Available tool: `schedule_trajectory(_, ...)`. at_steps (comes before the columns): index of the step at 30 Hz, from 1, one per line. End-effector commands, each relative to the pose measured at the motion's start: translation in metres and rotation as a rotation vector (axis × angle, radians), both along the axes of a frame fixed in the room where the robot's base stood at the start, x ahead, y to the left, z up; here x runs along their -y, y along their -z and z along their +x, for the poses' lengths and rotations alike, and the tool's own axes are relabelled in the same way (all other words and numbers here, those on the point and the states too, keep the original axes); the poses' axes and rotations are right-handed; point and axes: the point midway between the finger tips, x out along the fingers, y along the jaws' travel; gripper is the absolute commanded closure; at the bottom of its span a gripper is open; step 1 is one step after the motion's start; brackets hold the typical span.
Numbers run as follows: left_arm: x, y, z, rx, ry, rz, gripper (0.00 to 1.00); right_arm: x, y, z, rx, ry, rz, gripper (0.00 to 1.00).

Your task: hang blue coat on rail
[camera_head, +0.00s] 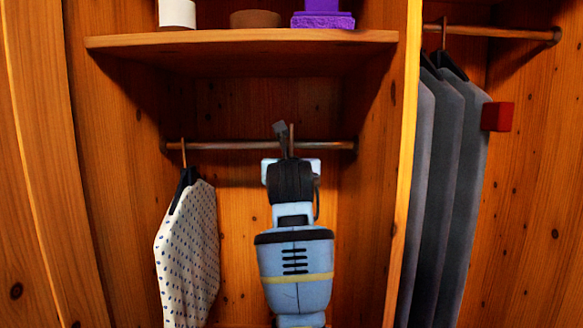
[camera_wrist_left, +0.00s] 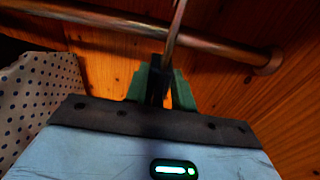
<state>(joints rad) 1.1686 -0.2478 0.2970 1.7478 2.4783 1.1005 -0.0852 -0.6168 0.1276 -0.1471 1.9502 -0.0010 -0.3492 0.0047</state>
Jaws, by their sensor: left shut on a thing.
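My left gripper (camera_head: 284,140) points up at the middle of the short rail (camera_head: 230,146) in the central bay. In the left wrist view its fingers (camera_wrist_left: 159,84) are shut on a thin metal hanger hook (camera_wrist_left: 177,28), which rises past the rail (camera_wrist_left: 225,48). The hook (camera_head: 291,138) also shows at the rail in the head view; I cannot tell whether it rests on it. No blue coat can be made out; my arm covers the space below the hook. Green pieces flank the fingers, but I cannot tell what they are. My right gripper is out of view.
A white dotted garment (camera_head: 188,245) hangs left on the same rail. A shelf (camera_head: 240,42) above holds a white cylinder (camera_head: 177,13), a brown round item (camera_head: 255,19) and purple items (camera_head: 322,18). Right of the divider (camera_head: 405,170) hang grey garments (camera_head: 440,190) beside a red block (camera_head: 497,117).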

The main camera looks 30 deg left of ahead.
Motion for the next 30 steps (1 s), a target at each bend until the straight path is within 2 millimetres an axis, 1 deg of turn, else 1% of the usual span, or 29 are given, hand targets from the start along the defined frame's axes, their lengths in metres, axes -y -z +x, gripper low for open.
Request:
schedule_trajectory(1,-0.002,-0.004,0.002,0.006,-0.001,0.003,1.0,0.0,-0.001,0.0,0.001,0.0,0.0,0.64)
schedule_trajectory(15,-0.017,-0.001,0.027,0.005,0.001,0.002,1.0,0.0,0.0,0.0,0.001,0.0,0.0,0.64)
schedule_trajectory(21,-0.016,0.012,0.027,0.004,0.001,0.001,1.0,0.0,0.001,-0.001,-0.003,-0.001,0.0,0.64)
schedule_trajectory(30,-0.016,0.02,0.026,0.007,0.0,0.002,1.0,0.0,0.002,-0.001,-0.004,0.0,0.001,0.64)
